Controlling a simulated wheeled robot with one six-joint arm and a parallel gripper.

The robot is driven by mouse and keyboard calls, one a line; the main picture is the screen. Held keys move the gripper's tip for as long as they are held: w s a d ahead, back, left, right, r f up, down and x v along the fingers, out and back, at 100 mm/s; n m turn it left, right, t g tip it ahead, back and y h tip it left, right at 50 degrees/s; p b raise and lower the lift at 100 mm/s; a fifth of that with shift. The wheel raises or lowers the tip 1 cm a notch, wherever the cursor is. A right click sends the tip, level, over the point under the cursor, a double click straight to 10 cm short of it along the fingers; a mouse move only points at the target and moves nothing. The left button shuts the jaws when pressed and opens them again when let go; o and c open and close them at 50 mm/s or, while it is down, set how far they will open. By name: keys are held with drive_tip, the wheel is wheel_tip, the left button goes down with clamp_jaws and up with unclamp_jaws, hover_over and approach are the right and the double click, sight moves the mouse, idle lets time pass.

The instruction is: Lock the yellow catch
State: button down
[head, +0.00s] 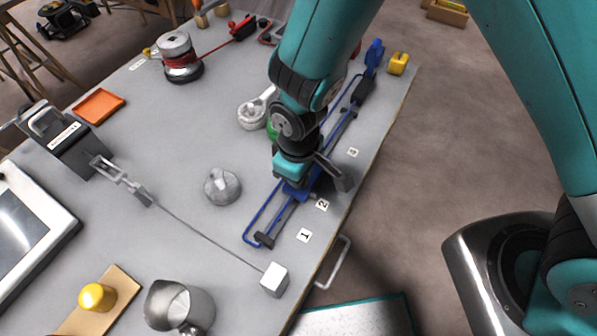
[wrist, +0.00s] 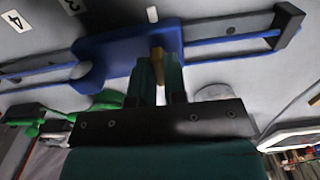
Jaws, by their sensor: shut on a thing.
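The yellow catch (wrist: 158,62) shows in the wrist view as a small, dull yellow upright piece on the blue carriage (wrist: 112,57). My gripper (wrist: 160,78) has its two fingers on either side of the catch and is shut on it. In the head view my gripper (head: 318,174) is low over the blue rail track (head: 262,217), near the label 2. The blue carriage (head: 296,191) shows partly beneath it, and the catch is hidden there. I cannot tell the catch's exact angle.
A dark end stop (head: 264,240) closes the near end of the track. A grey knob (head: 222,186), a white block (head: 274,279) on a cable and a ratchet-like tool (head: 254,110) are nearby. A yellow block (head: 398,64) sits beyond the far end. The table edge runs close on the right.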

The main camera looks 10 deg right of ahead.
drive_tip(key=c, duration=1.2)
unclamp_jaws()
drive_tip(key=shift+o, duration=0.2)
drive_tip(key=shift+r, duration=0.1)
wheel_tip(320, 180, up, 17)
drive_tip(key=shift+r+b, duration=0.15)
drive_tip(key=shift+b, duration=0.2)
drive_tip(key=s+d+r+m+y, duration=0.3)
drive_tip(key=s+d+r+y, duration=0.1)
drive_tip(key=s+d+r, duration=0.5)
drive_tip(key=shift+s+d, duration=0.5)
drive_tip(key=shift+s, duration=0.25)
